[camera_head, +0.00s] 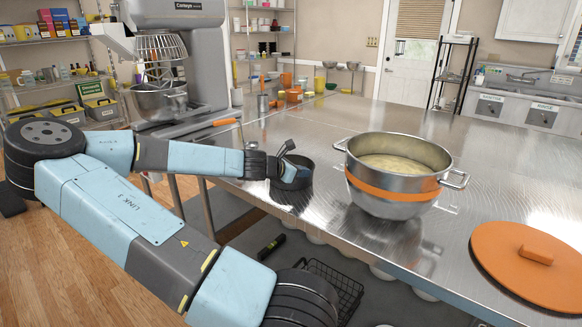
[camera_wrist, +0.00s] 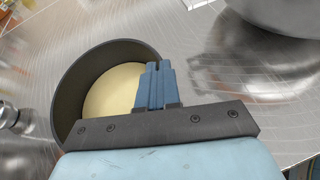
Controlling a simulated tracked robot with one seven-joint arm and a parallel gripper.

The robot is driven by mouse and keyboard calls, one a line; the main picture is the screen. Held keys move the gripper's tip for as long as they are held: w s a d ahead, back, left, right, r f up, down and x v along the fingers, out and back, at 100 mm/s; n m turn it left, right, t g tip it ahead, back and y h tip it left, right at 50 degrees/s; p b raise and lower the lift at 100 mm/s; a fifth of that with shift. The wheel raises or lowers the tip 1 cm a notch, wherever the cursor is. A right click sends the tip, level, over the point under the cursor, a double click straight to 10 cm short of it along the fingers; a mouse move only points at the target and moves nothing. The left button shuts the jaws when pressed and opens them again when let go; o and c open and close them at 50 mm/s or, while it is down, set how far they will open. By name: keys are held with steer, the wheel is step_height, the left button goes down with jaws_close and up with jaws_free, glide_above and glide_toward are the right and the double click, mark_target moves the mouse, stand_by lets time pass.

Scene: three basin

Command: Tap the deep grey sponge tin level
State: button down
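The deep grey sponge tin (camera_head: 303,176) is at the left edge of the steel worktop, partly hidden by my gripper (camera_head: 276,166). In the wrist view, the round tin (camera_wrist: 68,88) has pale yellow batter (camera_wrist: 112,88) inside. The batter looks smooth, and part of it is hidden behind my fingers. The blue fingers of my gripper (camera_wrist: 158,68) are close together at the tin's near right wall, one towards the inside and one outside. They appear shut on the rim. Whether the tin's base touches the worktop cannot be told.
A large steel pot (camera_head: 395,208) with an orange band and pale batter stands right of the tin. An orange lid (camera_head: 495,262) lies at the front right. A stand mixer (camera_head: 160,100) is at the back left. The worktop (camera_head: 345,115) behind the tin has free room.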

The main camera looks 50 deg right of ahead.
steer(key=shift+s, duration=0.1)
steer(key=c, duration=1.3)
jaws_free()
steer(key=shift+o, duration=0.2)
steer(key=shift+v, duration=1.5)
steer(key=v, duration=1.3)
steer(key=shift+a+r, duration=0.25)
steer(key=shift+a, duration=0.05)
steer(key=shift+f, duration=0.1)
